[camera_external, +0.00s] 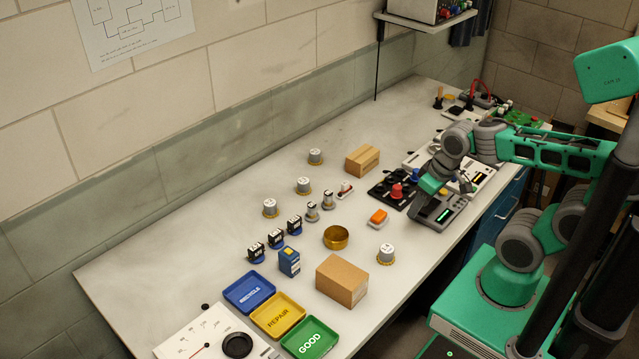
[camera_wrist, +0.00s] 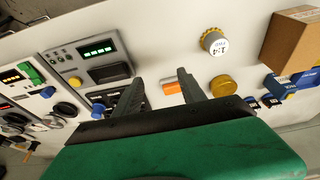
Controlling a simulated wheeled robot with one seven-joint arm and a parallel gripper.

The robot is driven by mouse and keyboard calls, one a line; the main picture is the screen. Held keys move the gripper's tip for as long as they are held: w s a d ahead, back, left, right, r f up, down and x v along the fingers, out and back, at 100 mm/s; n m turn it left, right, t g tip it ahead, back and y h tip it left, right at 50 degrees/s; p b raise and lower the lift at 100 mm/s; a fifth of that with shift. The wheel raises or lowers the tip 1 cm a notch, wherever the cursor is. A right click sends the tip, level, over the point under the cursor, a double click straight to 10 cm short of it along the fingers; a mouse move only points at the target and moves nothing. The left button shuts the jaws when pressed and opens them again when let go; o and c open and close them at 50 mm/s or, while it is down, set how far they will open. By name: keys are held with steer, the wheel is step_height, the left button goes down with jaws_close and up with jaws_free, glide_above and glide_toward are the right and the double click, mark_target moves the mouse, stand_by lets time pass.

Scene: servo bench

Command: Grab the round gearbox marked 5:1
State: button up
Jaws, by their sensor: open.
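Several round silver gearboxes with gold bases stand upright on the bench: three in a loose row toward the wall (camera_external: 315,156), (camera_external: 303,186), (camera_external: 270,208), and one nearer the front edge (camera_external: 387,254). Their top labels are too small to read in the external view. The wrist view shows one gearbox (camera_wrist: 213,41) with an upside-down label that I cannot read surely. My gripper (camera_wrist: 160,84) is open and empty, above the bench by the meters. It is apart from every gearbox. An orange block lies beyond its fingertips in the wrist view.
Blue, yellow and green trays (camera_external: 310,340) lie at the near end. Meters and a black panel (camera_external: 391,190) crowd the area by my gripper.

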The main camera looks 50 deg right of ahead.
steer(key=shift+o, duration=1.2)
